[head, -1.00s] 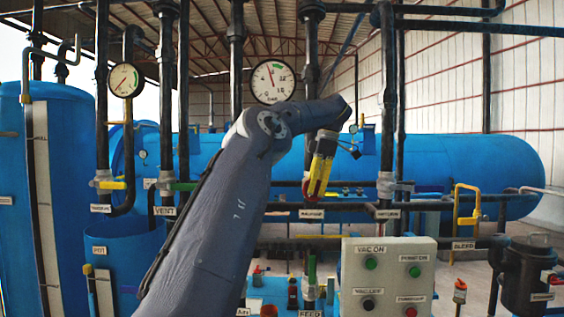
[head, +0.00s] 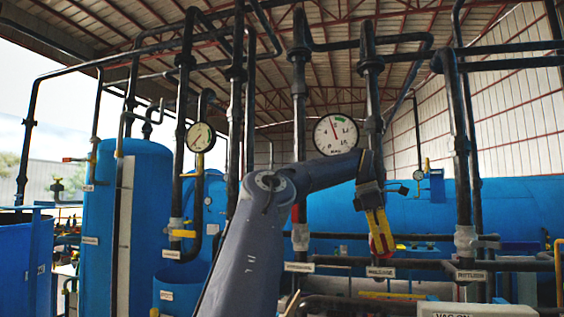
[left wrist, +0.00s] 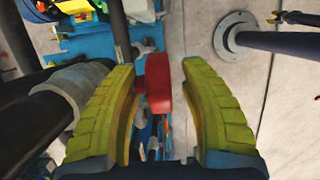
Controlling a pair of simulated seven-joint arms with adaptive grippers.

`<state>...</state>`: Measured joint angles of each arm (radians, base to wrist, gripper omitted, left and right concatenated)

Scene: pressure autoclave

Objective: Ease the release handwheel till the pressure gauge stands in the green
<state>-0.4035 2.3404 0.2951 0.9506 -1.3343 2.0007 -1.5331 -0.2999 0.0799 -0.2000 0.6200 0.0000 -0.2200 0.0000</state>
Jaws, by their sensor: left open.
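My left gripper (head: 380,240) hangs fingers down by a dark vertical pipe, above a small white label (head: 381,271) too blurred to read surely. Its yellow fingers are open in the left wrist view (left wrist: 162,110). A red part (left wrist: 158,85), seemingly the release handwheel edge-on, lies between them, with a gap to the right finger; contact on the left is unclear. In the head view the fingers mostly hide it. The white round pressure gauge (head: 336,134) has a green arc at its top right. Its red needle points up and slightly left, just left of the green. My right gripper is not in view.
Black vertical pipes (head: 300,110) stand around my left arm. A smaller gauge (head: 200,137) is at left. A blue horizontal vessel (head: 420,215) lies behind, and a blue upright tank (head: 133,220) stands left. A control box (head: 475,309) shows at the bottom edge.

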